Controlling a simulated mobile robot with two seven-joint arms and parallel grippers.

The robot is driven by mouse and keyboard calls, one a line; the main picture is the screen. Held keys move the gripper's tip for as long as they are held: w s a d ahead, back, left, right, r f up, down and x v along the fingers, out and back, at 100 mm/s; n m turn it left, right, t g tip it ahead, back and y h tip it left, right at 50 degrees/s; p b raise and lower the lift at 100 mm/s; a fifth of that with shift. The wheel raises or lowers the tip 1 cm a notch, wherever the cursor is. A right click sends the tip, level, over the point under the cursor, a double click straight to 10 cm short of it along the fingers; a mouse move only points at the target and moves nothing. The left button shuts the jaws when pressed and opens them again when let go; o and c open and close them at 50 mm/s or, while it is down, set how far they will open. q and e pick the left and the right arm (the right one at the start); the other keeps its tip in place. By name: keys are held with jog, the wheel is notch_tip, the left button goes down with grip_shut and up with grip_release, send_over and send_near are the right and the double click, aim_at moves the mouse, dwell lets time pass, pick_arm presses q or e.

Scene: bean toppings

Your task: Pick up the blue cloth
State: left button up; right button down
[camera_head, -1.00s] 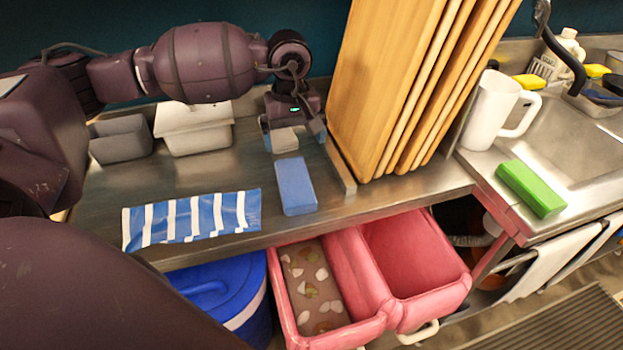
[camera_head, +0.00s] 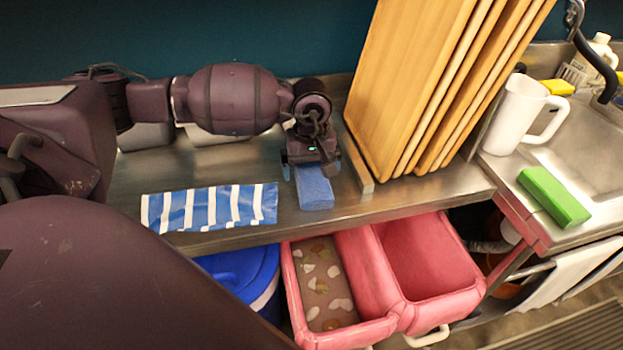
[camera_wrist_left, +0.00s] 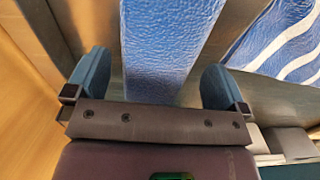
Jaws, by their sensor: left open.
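The plain blue cloth (camera_head: 315,190) lies on the steel counter as a thick flat block with a textured surface. It also fills the middle of the left wrist view (camera_wrist_left: 165,45). My left gripper (camera_head: 311,168) is open above the far end of the cloth, pointing down. In the left wrist view my gripper (camera_wrist_left: 157,82) has one finger on each side of the cloth, with gaps on both sides. The far end of the cloth is hidden under the gripper. My right gripper is not in view.
A blue-and-white striped piece (camera_head: 210,207) lies left of the cloth. Wooden boards (camera_head: 410,90) stand close on the right. A white pitcher (camera_head: 515,115) and green block (camera_head: 553,197) are by the sink. Pink bins (camera_head: 425,260) sit below the counter edge.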

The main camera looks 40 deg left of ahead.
aim_at(311, 172)
pick_arm(q)
jog(key=shift+w+f, duration=0.1)
jog(key=shift+f, duration=0.65)
jog(key=c, duration=0.9)
jog(key=shift+r, duration=0.1)
jog(key=shift+c, duration=0.2)
notch_tip(311, 172, up, 20)
jog(key=p, duration=0.1)
jog(key=o, duration=0.4)
jog(key=c, duration=0.3)
